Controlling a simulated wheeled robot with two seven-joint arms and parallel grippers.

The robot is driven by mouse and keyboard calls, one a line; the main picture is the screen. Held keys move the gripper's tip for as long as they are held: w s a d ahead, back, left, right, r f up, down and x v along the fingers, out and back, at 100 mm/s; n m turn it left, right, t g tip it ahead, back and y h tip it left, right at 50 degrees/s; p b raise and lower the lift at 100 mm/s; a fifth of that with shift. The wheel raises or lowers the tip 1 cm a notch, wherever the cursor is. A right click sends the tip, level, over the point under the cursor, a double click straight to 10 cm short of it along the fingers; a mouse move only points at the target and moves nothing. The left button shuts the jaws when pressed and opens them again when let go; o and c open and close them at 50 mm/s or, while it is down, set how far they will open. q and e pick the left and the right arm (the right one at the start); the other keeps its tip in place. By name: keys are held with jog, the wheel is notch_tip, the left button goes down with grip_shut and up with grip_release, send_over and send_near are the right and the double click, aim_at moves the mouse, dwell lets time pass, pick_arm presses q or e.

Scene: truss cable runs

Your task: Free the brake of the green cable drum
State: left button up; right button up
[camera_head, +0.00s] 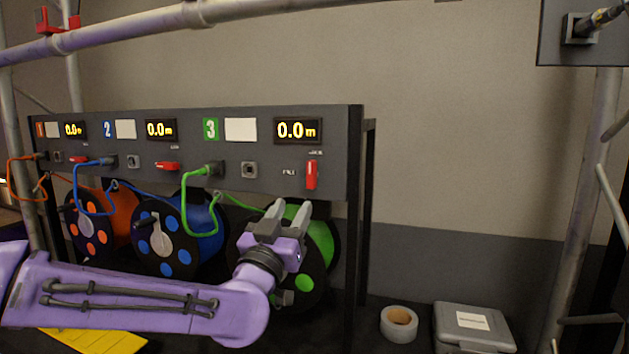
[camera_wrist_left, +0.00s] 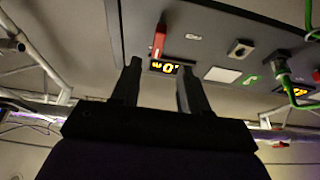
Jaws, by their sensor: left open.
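The green cable drum (camera_head: 321,238) sits under the third panel section, partly hidden behind my left gripper (camera_head: 289,208). Its red brake lever (camera_head: 311,175) stands upright on the panel, right of the socket and below the 0.0 m display. Small labels sit above it and to its left, too small to read surely. My left gripper is open and empty, fingers pointing up, below the lever and apart from it. In the left wrist view the red lever (camera_wrist_left: 159,42) appears beyond the open fingers (camera_wrist_left: 158,75). My right gripper is not in view.
The black panel (camera_head: 270,180) also carries two red levers lying level, at the blue drum (camera_head: 207,225) and the orange drum (camera_head: 123,215). A green cable (camera_head: 188,205) loops left of my gripper. A tape roll (camera_head: 399,323) and grey case (camera_head: 474,328) stand at right.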

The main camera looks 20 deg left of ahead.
aim_at(310, 179)
pick_arm(q)
jog(key=p+x, duration=0.4)
jog(key=x, duration=0.5)
jog(key=shift+w+d+r, duration=0.1)
jog(key=shift+w+r, duration=0.05)
jog(key=shift+w, duration=0.05)
jog(key=shift+w+r+p, duration=0.25)
jog(key=shift+p, duration=0.05)
jog(key=shift+w, duration=0.1)
jog(key=shift+w+f, duration=0.1)
